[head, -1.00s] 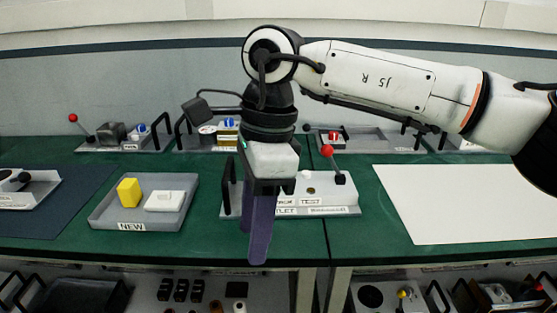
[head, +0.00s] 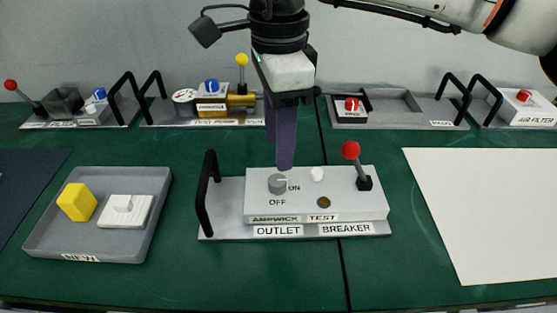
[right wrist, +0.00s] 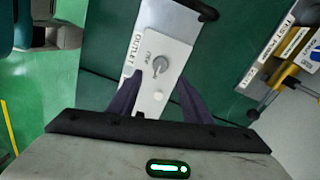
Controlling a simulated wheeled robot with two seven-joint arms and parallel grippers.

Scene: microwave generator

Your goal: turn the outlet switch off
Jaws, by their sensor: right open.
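The outlet switch is a round grey knob (head: 278,184) at the left of a white panel (head: 228,215) labelled OUTLET and BREAKER, with ON at its right and OFF below it. Which mark it points to is too small to tell. My right gripper (head: 281,160) is open, fingers pointing down, just above and behind the knob in the head view. In the right wrist view the knob (right wrist: 160,66) lies ahead between the two spread purple fingers (right wrist: 160,88), apart from them. My left gripper is not in view.
A red-topped breaker lever (head: 351,151) stands at the panel's right, with a white button (head: 317,174) between. A black handle (head: 206,190) rises at the left. A grey tray (head: 50,240) holds a yellow block and a white part. A white sheet (head: 480,210) lies right.

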